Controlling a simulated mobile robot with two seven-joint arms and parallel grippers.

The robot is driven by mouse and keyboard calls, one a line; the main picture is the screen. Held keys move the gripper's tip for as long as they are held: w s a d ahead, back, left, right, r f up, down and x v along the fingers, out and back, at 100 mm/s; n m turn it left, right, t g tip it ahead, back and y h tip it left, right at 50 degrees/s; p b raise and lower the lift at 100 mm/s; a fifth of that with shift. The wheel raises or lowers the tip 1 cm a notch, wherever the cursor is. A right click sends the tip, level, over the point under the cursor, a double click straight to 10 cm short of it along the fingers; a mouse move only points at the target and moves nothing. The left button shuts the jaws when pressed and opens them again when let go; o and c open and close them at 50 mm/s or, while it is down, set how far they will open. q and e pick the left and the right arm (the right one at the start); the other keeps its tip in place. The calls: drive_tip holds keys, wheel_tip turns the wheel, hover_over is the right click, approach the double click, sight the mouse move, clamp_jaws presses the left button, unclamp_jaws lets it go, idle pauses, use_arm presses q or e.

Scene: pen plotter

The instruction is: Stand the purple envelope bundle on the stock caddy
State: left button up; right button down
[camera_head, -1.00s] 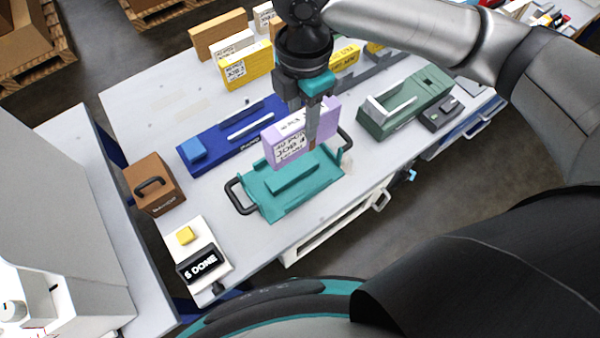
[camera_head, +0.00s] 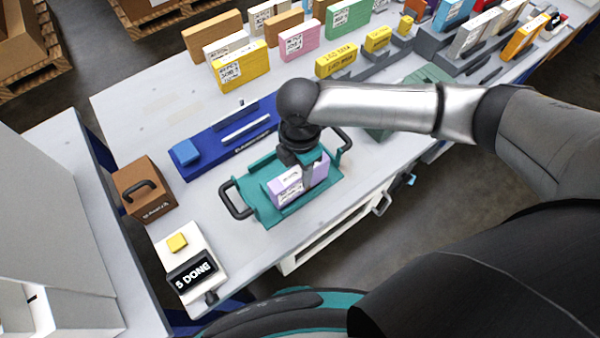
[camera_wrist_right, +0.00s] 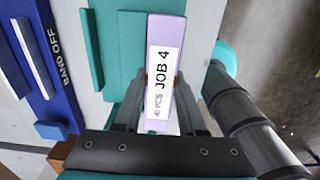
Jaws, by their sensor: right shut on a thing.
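The purple envelope bundle (camera_head: 287,187) stands upright in the teal stock caddy (camera_head: 246,191), or just over its floor; I cannot tell whether it touches. My right gripper (camera_head: 308,177) is shut on it from above and hides its right part in the head view. In the right wrist view the bundle (camera_wrist_right: 163,52) shows its white "JOB 4" label between the fingers of my right gripper (camera_wrist_right: 160,105). The caddy has a black handle (camera_head: 237,198) at its left end and another at its right. My left gripper is not in view.
A blue banding machine (camera_head: 215,150) lies just behind the caddy. A brown box (camera_head: 145,188) and a white unit with a yellow button (camera_head: 177,243) stand to the left. Several bundles, among them a yellow one (camera_head: 241,68) and a pink one (camera_head: 299,42), line the back.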

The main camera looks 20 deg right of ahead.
drive_tip(key=shift+f, duration=0.65)
drive_tip(key=shift+f, duration=0.1)
drive_tip(key=shift+c, duration=2.4)
unclamp_jaws()
wheel_tip(320, 180, up, 12)
drive_tip(key=p, duration=0.2)
